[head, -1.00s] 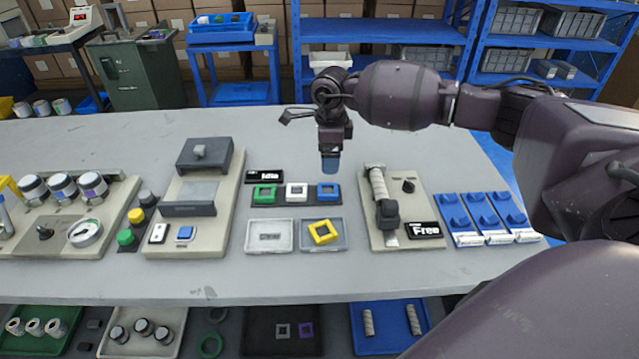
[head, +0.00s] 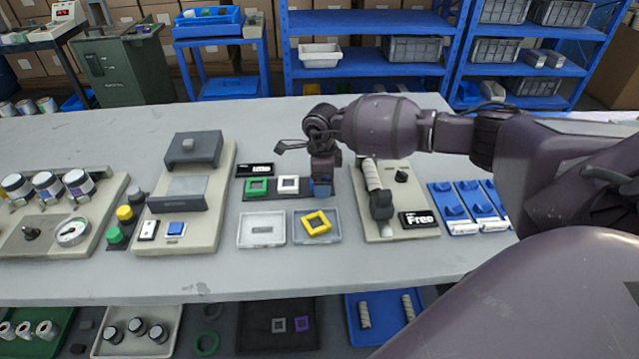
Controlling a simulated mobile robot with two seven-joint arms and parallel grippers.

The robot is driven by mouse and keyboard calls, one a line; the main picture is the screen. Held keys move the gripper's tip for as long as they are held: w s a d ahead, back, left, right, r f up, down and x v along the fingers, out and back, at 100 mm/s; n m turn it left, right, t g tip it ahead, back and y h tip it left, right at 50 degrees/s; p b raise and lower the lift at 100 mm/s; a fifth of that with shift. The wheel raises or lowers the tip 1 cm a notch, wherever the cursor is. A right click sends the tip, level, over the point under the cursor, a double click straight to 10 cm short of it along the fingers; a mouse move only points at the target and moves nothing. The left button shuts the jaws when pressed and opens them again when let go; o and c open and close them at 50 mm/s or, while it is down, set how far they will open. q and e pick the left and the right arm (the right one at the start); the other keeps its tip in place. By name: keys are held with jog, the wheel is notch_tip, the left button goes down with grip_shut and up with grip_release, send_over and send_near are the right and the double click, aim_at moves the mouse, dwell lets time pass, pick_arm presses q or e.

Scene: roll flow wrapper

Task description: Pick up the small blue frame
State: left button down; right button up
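The small blue frame (head: 321,191) sits at the right end of a dark strip (head: 271,196), beside a white frame (head: 288,184) and a green frame (head: 257,186). My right gripper (head: 321,182) points straight down over the blue frame, its fingertips at or just above it. The gripper hides most of the frame, so I cannot tell whether the fingers are around it, touching it, or open or shut. My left gripper is not in view.
A yellow frame (head: 317,223) lies tilted in a clear tray (head: 336,237), with another tray (head: 262,241) to its left. A beige fixture (head: 412,189) with a "Free" sign stands to the right; a grey-topped press (head: 221,165) stands to the left.

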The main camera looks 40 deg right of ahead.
jog(key=shift+r, duration=0.1)
jog(key=c, duration=1)
